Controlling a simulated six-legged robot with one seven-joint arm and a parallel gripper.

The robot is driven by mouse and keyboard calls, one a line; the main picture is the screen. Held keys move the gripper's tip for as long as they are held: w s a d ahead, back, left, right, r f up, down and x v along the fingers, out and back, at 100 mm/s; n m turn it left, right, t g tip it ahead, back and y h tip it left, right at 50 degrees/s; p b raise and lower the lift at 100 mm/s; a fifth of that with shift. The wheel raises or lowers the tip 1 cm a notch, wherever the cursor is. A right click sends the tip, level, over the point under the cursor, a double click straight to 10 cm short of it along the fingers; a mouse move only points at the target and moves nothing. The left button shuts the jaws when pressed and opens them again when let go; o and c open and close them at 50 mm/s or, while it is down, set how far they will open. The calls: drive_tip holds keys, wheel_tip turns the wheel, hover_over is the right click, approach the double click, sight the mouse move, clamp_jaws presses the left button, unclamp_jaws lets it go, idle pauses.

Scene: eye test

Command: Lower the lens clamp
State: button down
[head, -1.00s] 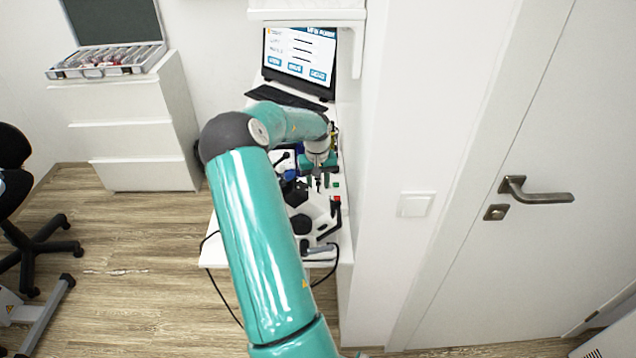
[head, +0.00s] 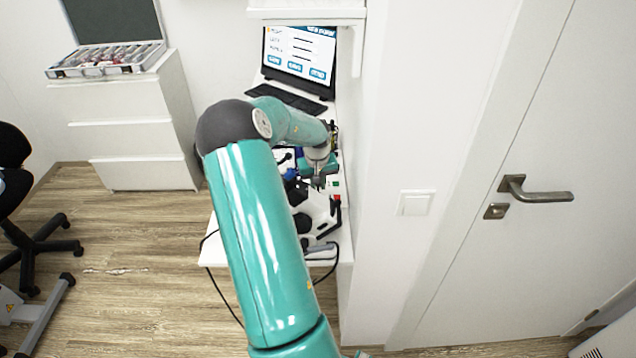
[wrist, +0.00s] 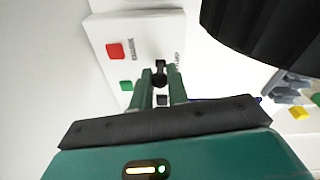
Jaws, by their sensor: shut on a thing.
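In the wrist view my gripper (wrist: 161,80) is shut on a small dark knob (wrist: 160,68), which sits between its green fingertips. The knob looks like part of the lens clamp, but I cannot tell for sure. A white instrument panel (wrist: 110,50) with red, green and black buttons lies behind the fingers. In the head view my gripper (head: 319,183) is over the black-and-white instrument (head: 318,207) on the narrow table. My arm hides part of the instrument, and the contact is too small to make out there.
A large black cylinder (wrist: 265,25) is close at the wrist view's upper right. The wall (head: 385,200) is close on the right. A white drawer unit (head: 135,130) stands left, with open floor in front.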

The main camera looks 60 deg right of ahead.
drive_tip(key=c, duration=1.4)
unclamp_jaws()
drive_tip(key=shift+w, duration=0.1)
drive_tip(key=shift+o, duration=0.2)
wheel_tip(320, 180, up, 14)
drive_tip(key=a, duration=0.2)
drive_tip(key=shift+s, duration=0.35)
drive_tip(key=shift+f, duration=0.15)
drive_tip(key=shift+c, duration=0.2)
